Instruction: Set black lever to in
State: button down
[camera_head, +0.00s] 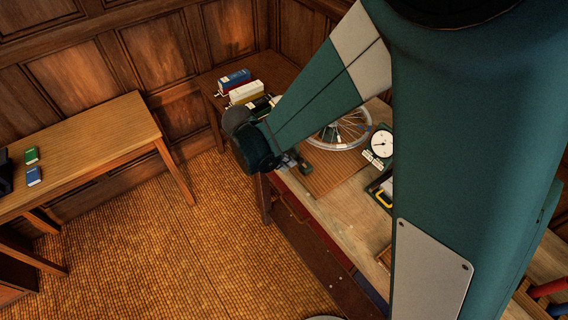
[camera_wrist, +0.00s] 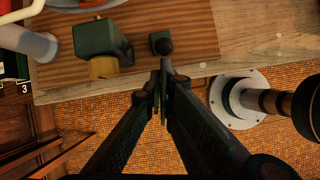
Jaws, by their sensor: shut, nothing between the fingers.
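A small dark green block with a round black knob (camera_wrist: 165,46) sits near the edge of a brown wooden board (camera_wrist: 190,42) in the wrist view; the knob looks like the end of the black lever. Its in and out markings cannot be read. My gripper (camera_wrist: 161,74) is shut and empty, its fingertips just below the knob in the picture. I cannot tell whether they touch it. In the head view my gripper (camera_head: 290,160) is at the bench's left edge, partly hidden by my arm.
A larger green block with a brass-coloured end (camera_wrist: 103,67) stands left of the knob. A spoked wheel (camera_head: 343,132) and a white dial (camera_head: 382,142) are on the bench. Several boxes (camera_head: 245,92) stand behind. A side table (camera_head: 90,145) is at left, with open floor between.

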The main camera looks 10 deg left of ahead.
jog(key=shift+w+d+r+g+y, duration=0.25)
jog(key=shift+r+g+y, duration=0.05)
jog(key=shift+g+y, duration=0.1)
dwell(0.5)
jog(key=w+d+r+g+y+b, duration=0.2)
jog(key=w+d+r, duration=0.1)
jog(key=w+d, duration=0.2)
jog(key=shift+w+d, duration=0.35)
dwell(0.8)
dwell(0.6)
notch_tip(320, 180, up, 12)
jog(key=w+p, duration=0.1)
jog(key=shift+w+a+f, duration=0.2)
dwell(0.6)
